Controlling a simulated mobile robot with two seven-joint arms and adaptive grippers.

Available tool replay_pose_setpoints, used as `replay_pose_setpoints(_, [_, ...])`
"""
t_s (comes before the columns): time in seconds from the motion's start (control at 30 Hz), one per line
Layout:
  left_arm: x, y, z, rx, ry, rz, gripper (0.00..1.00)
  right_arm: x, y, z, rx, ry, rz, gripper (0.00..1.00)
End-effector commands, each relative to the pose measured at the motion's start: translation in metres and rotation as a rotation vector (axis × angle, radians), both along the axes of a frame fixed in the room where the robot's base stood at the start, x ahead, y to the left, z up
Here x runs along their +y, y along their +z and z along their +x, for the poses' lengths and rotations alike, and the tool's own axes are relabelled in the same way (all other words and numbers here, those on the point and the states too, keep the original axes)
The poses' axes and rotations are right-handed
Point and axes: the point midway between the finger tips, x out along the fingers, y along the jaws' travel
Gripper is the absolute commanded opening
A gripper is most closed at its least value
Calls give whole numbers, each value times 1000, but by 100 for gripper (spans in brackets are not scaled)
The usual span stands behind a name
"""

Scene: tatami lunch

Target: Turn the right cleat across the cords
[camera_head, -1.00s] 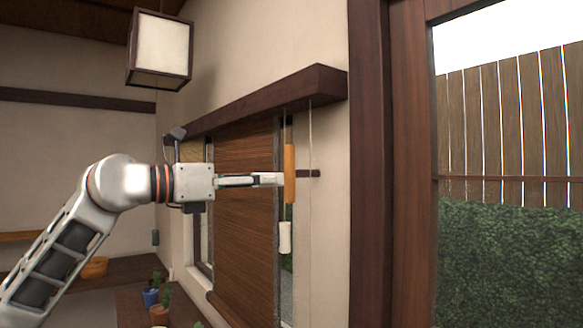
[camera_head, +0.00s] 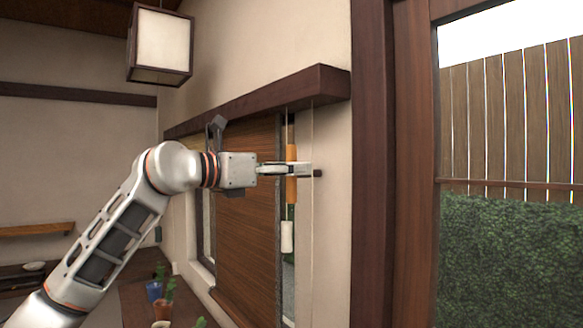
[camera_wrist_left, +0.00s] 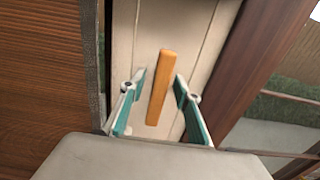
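The orange wooden cleat (camera_head: 291,188) stands upright beside the blind, at the wall end of the window. In the left wrist view the cleat (camera_wrist_left: 158,88) is nearly vertical, leaning slightly right at its top. Thin pale cords (camera_wrist_left: 204,40) run up the wall on both sides of it. My left gripper (camera_head: 300,169) is level with the cleat, its fingers overlapping it in the head view. In the left wrist view the gripper (camera_wrist_left: 160,85) is open, one finger on each side of the cleat, with gaps between. My right gripper is not in view.
The brown slatted blind (camera_head: 248,220) hangs left of the cleat under a dark wooden valance (camera_head: 260,103). A white cord pull (camera_head: 287,237) hangs below the cleat. Potted plants (camera_head: 163,300) stand below. A lantern (camera_head: 161,45) hangs above. A dark post (camera_head: 372,170) stands right.

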Motion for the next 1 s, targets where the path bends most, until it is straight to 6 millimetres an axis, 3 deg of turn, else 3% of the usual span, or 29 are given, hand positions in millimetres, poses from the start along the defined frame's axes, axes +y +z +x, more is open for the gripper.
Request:
replay_pose_setpoints(0.13, [0, 0, 0, 0, 0, 0, 29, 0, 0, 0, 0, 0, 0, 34])
replay_pose_setpoints(0.23, [0, 0, 0, 0, 0, 0, 3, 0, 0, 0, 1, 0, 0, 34])
replay_pose_setpoints(0.27, [0, 0, 0, 0, 0, 0, 0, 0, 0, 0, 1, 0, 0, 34])
replay_pose_setpoints(0.67, [1, 0, 0, -32, 1, 22, 0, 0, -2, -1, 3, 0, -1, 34])
replay_pose_setpoints(1.0, [0, 1, -3, -215, 2, 155, 0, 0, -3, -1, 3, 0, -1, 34])
